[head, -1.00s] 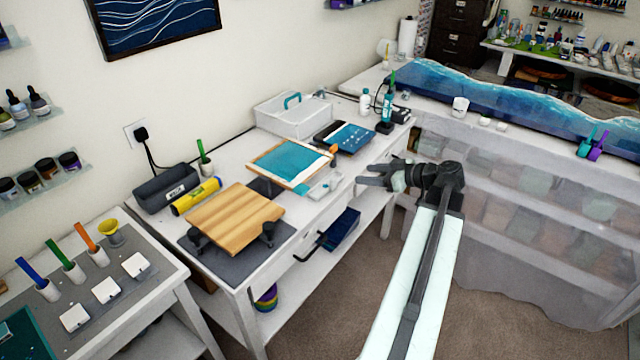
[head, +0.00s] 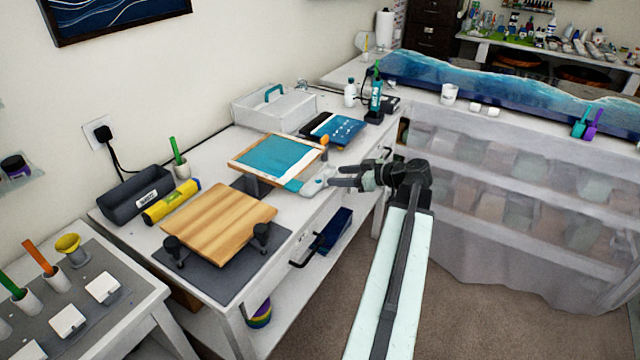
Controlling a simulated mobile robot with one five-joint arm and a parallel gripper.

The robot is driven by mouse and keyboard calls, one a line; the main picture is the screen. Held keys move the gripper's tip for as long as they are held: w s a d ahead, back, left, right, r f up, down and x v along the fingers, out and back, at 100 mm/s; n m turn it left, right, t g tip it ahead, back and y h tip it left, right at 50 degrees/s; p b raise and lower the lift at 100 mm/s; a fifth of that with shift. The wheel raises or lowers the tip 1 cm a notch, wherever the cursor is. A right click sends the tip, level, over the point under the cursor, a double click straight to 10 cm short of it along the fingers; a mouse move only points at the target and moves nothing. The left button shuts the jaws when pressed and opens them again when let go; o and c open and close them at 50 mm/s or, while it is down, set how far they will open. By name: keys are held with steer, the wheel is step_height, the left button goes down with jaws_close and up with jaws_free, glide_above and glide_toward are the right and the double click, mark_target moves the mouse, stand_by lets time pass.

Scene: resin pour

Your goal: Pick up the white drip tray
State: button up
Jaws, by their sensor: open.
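The white drip tray (head: 313,187) is a small, shallow tray at the front edge of the white workbench, just right of a teal board (head: 272,158) with a pale wooden rim. A teal patch shows at its left end. My gripper (head: 332,178) reaches in from the right, with its dark fingers open and pointing left. The fingertips are at the tray's right end, and part of that end is hidden by them. I cannot tell whether they touch the tray or sit around its edge.
A wooden board (head: 220,222) on dark stands is at the bench's near end. A dark blue tablet-like panel (head: 333,130), a white bin (head: 262,112) and a teal bottle (head: 376,98) stand behind. An open blue drawer or box (head: 334,232) is below the bench top.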

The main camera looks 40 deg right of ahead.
mark_target(330, 175)
steer(key=b+x, duration=0.1)
steer(key=x, duration=0.4)
steer(key=shift+w+a+b, duration=0.15)
steer(key=shift+w+b, duration=0.1)
steer(key=shift+b, duration=0.05)
steer(key=shift+r, duration=0.1)
jaws_close()
